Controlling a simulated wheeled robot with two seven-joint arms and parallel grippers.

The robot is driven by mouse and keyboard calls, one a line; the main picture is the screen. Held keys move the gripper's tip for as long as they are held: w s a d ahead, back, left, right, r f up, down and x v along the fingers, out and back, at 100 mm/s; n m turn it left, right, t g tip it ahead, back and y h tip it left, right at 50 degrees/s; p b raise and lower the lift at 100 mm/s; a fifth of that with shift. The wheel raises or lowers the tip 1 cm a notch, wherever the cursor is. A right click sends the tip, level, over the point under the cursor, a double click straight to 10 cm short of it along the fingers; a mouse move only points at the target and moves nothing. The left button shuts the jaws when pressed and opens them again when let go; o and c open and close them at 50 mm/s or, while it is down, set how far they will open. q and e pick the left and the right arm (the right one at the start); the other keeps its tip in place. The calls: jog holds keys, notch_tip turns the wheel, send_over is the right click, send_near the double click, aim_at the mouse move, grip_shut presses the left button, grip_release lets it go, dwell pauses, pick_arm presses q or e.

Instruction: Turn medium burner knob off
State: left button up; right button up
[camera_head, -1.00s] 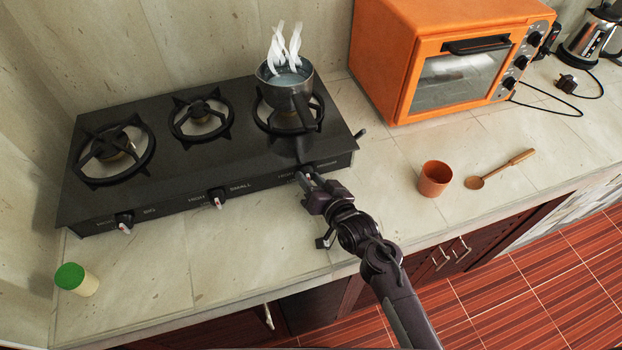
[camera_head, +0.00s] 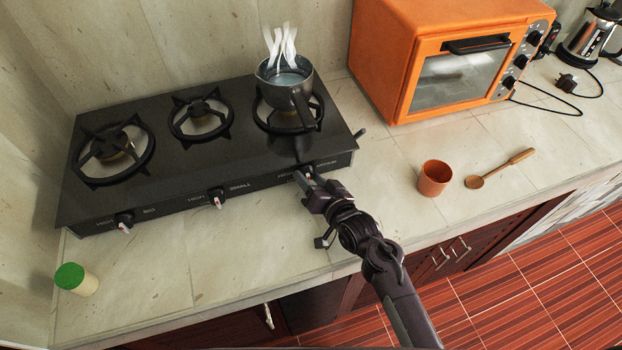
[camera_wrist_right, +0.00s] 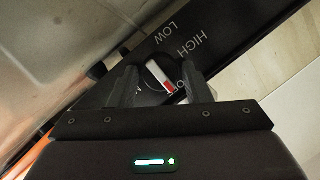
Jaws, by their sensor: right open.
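The black gas stove (camera_head: 180,150) stands on the counter with three burners in a row. A steaming pot (camera_head: 290,85) sits on the right burner. My left gripper is not in view.
The small knob (camera_head: 217,198) and big knob (camera_head: 124,222) are farther left on the stove front. An orange oven (camera_head: 450,60), a cup (camera_head: 435,178) and a wooden spoon (camera_head: 500,168) are to the right. A green-lidded shaker (camera_head: 76,279) stands front left.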

jog(key=shift+s+d, duration=0.1)
jog(key=shift+s+d, duration=0.2)
jog(key=shift+s, duration=0.05)
jog(key=b+v, duration=0.1)
jog(key=v, duration=0.6)
jog(key=shift+r, duration=0.1)
